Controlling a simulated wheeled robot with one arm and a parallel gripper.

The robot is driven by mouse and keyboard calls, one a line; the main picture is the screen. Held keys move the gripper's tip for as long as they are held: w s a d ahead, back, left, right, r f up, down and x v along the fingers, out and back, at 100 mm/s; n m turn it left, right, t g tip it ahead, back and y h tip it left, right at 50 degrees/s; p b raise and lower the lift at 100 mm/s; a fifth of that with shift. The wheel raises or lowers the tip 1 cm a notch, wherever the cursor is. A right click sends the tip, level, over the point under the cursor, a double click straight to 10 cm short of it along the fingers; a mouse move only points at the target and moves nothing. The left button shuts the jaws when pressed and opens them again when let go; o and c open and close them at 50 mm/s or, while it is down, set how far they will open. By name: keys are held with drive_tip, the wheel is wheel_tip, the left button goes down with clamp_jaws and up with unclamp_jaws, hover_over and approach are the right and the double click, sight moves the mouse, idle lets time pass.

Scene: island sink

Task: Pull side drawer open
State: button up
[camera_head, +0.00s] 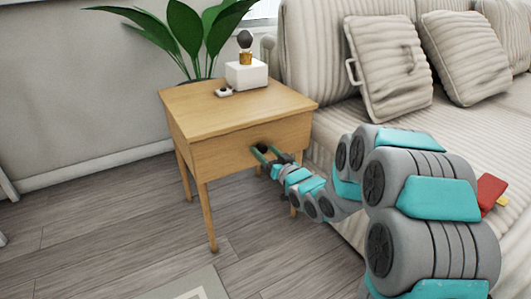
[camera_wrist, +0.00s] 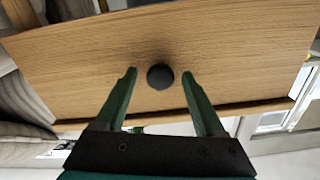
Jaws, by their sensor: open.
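The side drawer is the light wood front (camera_head: 222,156) of a small side table (camera_head: 235,105) beside the sofa. In the wrist view the drawer front (camera_wrist: 240,50) fills most of the picture, with a round dark knob (camera_wrist: 160,76) at its middle. My gripper (camera_wrist: 158,78) is open, with one green finger on each side of the knob and a gap on both sides. In the head view my gripper (camera_head: 268,155) is at the drawer front and largely covers the knob. The drawer looks shut.
A white box with a dark round ornament (camera_head: 246,70) and a small white item (camera_head: 223,92) stand on the tabletop. A plant (camera_head: 190,35) is behind it. The striped sofa (camera_head: 315,70) with cushions is close on the right. Wood floor (camera_head: 110,225) is free at left.

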drive_tip(key=shift+c, duration=0.2)
clamp_jaws()
idle(0.4)
